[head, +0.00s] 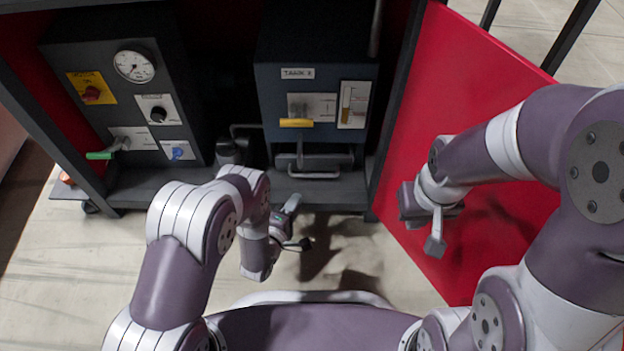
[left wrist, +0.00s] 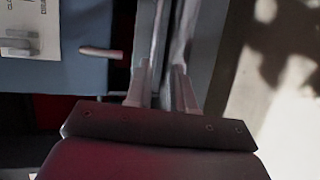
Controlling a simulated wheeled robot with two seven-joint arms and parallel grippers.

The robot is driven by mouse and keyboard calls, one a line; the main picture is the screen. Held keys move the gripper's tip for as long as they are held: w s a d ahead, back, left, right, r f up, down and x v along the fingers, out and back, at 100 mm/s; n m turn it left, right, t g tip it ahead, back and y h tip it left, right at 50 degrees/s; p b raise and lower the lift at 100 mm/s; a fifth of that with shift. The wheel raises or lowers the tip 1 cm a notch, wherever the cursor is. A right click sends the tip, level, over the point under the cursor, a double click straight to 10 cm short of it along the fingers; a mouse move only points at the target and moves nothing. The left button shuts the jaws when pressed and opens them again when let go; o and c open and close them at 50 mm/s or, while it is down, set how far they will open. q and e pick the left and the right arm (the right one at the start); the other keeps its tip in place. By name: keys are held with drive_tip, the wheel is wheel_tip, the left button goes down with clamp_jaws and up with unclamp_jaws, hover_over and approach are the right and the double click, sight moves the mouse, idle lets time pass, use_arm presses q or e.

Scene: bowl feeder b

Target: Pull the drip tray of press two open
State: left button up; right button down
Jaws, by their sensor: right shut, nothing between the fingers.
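A dark blue-grey unit (head: 316,78) stands in the cabinet, with a nameplate that I cannot read surely. A grey tray-like part (head: 332,160) sits low under it, with a bar handle (head: 314,175) at its front. I cannot tell whether it is pulled out at all. My left gripper (head: 298,226) is in front of and below the handle in the head view. Its fingers (left wrist: 162,92) stand apart in the left wrist view, with pale grey bars beyond them. I see no clear grip on anything. My right gripper (head: 435,246) is shut and empty by the red panel.
A black unit (head: 125,100) with a gauge, knobs and a green-handled lever stands at the left. A yellow-handled lever (head: 296,123) is above the tray. The red panel (head: 480,120) closes off the right side. Pale floor (head: 70,270) lies open in front.

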sight(312, 175)
use_arm(q)
drive_tip(key=b+x, duration=0.8)
drive_tip(key=x, duration=0.4)
drive_tip(key=shift+w+r, duration=0.1)
drive_tip(key=shift+r, duration=0.05)
drive_tip(key=shift+w+d+r, duration=0.15)
drive_tip(key=shift+w, duration=0.1)
clamp_jaws()
